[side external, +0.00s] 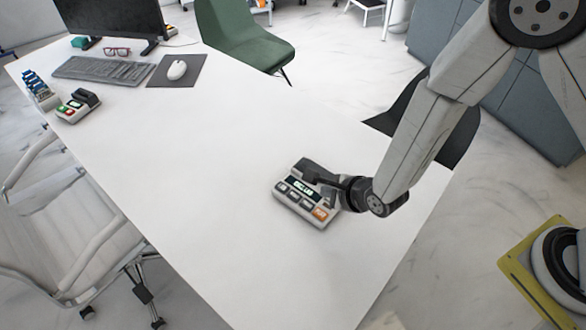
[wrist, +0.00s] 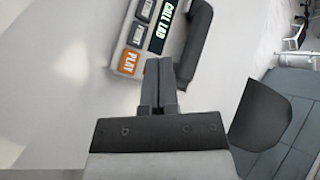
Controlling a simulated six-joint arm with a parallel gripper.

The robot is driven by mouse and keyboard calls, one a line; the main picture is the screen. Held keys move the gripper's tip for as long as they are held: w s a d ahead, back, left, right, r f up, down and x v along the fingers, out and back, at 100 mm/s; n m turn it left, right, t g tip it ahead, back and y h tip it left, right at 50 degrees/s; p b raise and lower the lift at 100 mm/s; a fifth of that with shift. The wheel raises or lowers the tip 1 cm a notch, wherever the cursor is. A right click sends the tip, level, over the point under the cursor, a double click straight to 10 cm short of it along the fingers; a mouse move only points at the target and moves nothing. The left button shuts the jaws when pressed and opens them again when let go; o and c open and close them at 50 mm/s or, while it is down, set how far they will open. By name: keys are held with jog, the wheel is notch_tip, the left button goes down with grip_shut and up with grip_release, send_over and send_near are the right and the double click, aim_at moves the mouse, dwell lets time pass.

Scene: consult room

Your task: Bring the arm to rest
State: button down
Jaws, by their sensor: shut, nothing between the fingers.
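My gripper (side external: 322,183) is shut and empty, low over the right part of the white desk (side external: 200,150). In the wrist view its closed fingers (wrist: 159,74) point at the near edge of a desk device. The device (side external: 305,206) is white with a lit display reading "CALL LAB", several grey buttons, an orange "PLAY" button and a dark handset-like bar. The device also shows in the wrist view (wrist: 127,62). In the side view the gripper overlaps its right side; I cannot tell whether they touch.
A monitor (side external: 110,15), keyboard (side external: 105,70), red glasses (side external: 117,51), mouse (side external: 177,70) and a smaller device (side external: 78,106) stand at the far left of the desk. A green chair (side external: 243,38) is behind, a white chair (side external: 80,225) at left. The desk middle is clear.

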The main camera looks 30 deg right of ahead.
jog(key=shift+w+d+r+n, duration=0.1)
jog(key=shift+d+r+n, duration=0.2)
jog(key=shift+n, duration=0.1)
jog(key=s+d+r+n+g, duration=0.2)
jog(key=s+d+r+n, duration=0.1)
jog(key=d+n, duration=0.3)
jog(key=s+d+r+n+g+h, duration=0.1)
jog(key=s+d+r+n+g, duration=0.1)
jog(key=d+r+n, duration=0.3)
jog(key=s+d+r+n+g, duration=0.2)
jog(key=s+d+r+n, duration=0.2)
jog(key=d+n, duration=0.4)
jog(key=r+n, duration=0.1)
jog(key=n, duration=0.3)
jog(key=shift+s+d+h, duration=0.25)
jog(key=shift+d+h, duration=0.05)
jog(key=shift+h, duration=0.1)
